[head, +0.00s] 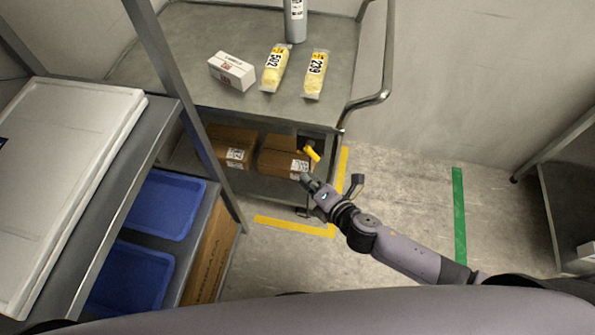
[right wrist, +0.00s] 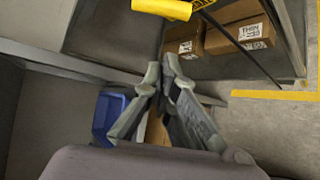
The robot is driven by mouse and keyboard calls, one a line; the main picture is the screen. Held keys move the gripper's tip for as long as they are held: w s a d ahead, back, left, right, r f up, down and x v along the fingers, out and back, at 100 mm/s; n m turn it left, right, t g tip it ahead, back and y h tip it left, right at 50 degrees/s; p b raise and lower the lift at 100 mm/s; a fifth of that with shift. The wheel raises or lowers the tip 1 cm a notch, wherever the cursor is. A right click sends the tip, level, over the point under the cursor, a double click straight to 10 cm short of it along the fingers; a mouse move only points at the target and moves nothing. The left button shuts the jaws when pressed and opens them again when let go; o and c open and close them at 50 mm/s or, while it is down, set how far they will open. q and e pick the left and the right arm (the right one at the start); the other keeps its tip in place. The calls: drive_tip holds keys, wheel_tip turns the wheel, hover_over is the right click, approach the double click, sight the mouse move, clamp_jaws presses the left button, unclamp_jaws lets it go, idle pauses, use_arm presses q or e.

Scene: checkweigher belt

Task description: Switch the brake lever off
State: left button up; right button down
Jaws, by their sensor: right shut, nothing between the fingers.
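The brake lever (head: 313,153) is a short yellow handle at the front right of the cart, below its top shelf. It also shows in the right wrist view (right wrist: 162,8), cut off by the top edge. My right gripper (head: 305,179) is shut and empty, just below and in front of the lever. In the right wrist view its fingertips (right wrist: 162,72) are together, with a gap between them and the yellow handle. They do not touch it. My left gripper is not in view.
The grey cart (head: 190,50) holds a white box (head: 232,70), two yellow bags and a grey cylinder on top. Cardboard boxes (head: 285,155) sit on its lower shelf. A rack with blue trays (head: 165,203) stands at left. Floor right of the cart is open.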

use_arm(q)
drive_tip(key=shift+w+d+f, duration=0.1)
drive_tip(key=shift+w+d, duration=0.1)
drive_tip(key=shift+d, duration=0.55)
use_arm(e)
drive_tip(key=v, duration=0.3)
drive_tip(key=shift+s+r, duration=0.3)
drive_tip(key=shift+s, duration=0.05)
